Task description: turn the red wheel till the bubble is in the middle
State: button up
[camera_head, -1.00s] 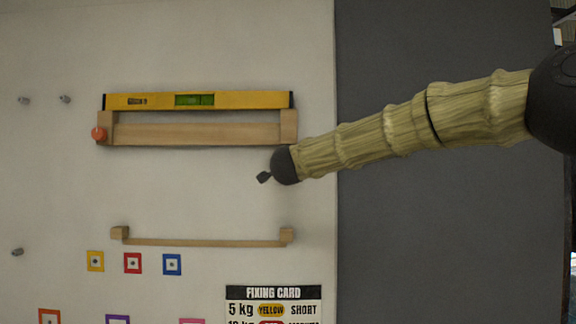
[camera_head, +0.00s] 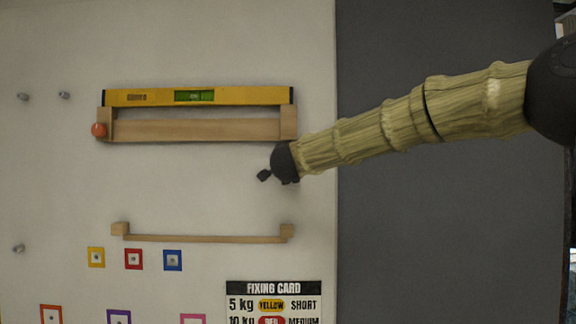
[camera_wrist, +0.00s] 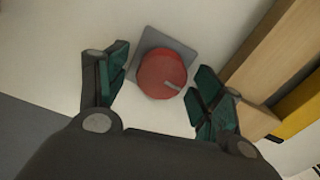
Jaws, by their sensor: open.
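The red wheel (camera_wrist: 162,74) is round, with a small pale mark on its face, and sits on a grey square plate (camera_wrist: 181,46) on the wall. My gripper (camera_wrist: 160,78) is open, one finger on each side of the wheel; I cannot tell whether either touches it. In the head view my gripper (camera_head: 265,175) is below the right end of the wooden shelf and hides the wheel. The yellow spirit level (camera_head: 240,96) lies along the shelf (camera_head: 195,130). Its green vial (camera_head: 194,96) is too small to place the bubble surely.
An orange-red knob (camera_head: 99,130) is at the shelf's left end. A thin wooden rail (camera_head: 205,239) is lower on the wall. Coloured squares (camera_head: 133,259) and a fixing card (camera_head: 273,300) are below it. A dark grey panel (camera_head: 450,230) borders the wall at right.

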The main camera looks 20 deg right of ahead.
jog(key=v, duration=1.2)
dwell(0.4)
